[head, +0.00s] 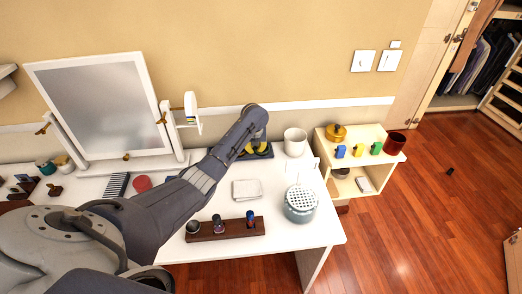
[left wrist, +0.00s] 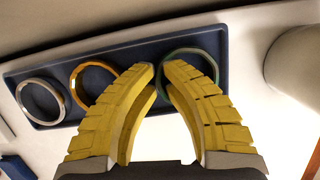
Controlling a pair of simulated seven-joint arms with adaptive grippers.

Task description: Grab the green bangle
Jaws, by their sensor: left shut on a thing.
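The green bangle (left wrist: 192,51) is a thin ring at the right end of a dark blue tray (left wrist: 138,56) in the left wrist view. My left gripper (left wrist: 160,72) has its yellow fingers shut on the near left part of the bangle's rim. The bangle still appears at its place over the tray; I cannot tell whether it touches it. In the head view my left gripper (head: 258,146) is over the tray at the back of the white table, and the bangle cannot be made out there. My right gripper is not in view.
An orange bangle (left wrist: 92,65) and a silver bangle (left wrist: 24,100) lie left of the green one. A white pot (head: 295,143) stands just right of the tray. A mirror (head: 100,105) stands at the left, and a low shelf (head: 348,163) adjoins the table's right side.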

